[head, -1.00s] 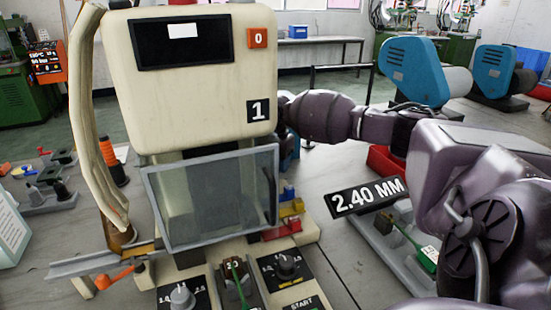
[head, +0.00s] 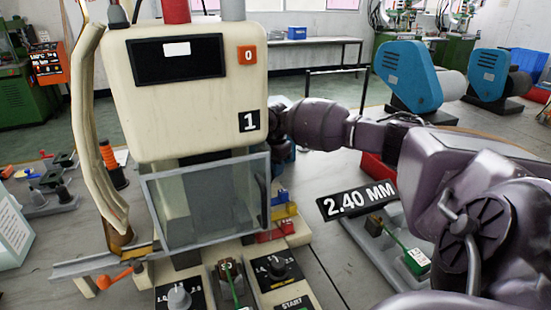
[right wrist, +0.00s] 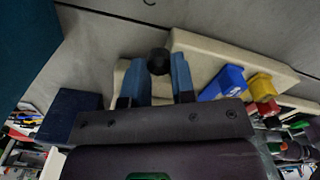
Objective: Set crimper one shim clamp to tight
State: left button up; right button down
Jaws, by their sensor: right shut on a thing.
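Crimper one (head: 190,90) is the cream machine with a "1" plate and a dark screen, in the middle left of the head view. My right arm reaches behind its right side, where the right gripper (head: 289,152) is mostly hidden by the machine. In the right wrist view the two blue fingers of my right gripper (right wrist: 159,75) are shut on a dark round knob (right wrist: 158,59) beside the machine's cream base (right wrist: 205,58). I take this knob for the shim clamp; its setting cannot be read. My left gripper is not in view.
Blue, yellow and red blocks (head: 285,210) sit on the base by the clear guard (head: 210,200). Dials (head: 179,297) stand in front. A "2.40 MM" sign (head: 356,201) and a grey tray with a green-handled tool (head: 417,260) are at right.

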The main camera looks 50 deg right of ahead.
jog(key=s+m+p, duration=0.1)
jog(key=m+p, duration=0.1)
jog(key=s+r+m+p, duration=0.1)
jog(key=m+p, duration=0.1)
jog(key=shift+s+m, duration=0.15)
jog(key=shift+m, duration=0.15)
jog(key=shift+s+m+p, duration=0.4)
jog(key=shift+m+p, duration=0.4)
jog(key=shift+p, duration=0.25)
jog(key=shift+s+a+f+m+p, duration=0.25)
jog(key=shift+s+m+p, duration=0.2)
jog(key=shift+m+p, duration=0.45)
jog(key=shift+s+f+m+p, duration=0.15)
jog(key=shift+s+m+p, duration=0.1)
jog(key=shift+m+p, duration=0.15)
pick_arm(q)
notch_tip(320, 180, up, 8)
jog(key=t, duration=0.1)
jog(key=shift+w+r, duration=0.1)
pick_arm(e)
jog(key=shift+f, duration=0.15)
jog(key=c, duration=0.9)
grip_release()
jog(key=shift+c, duration=0.2)
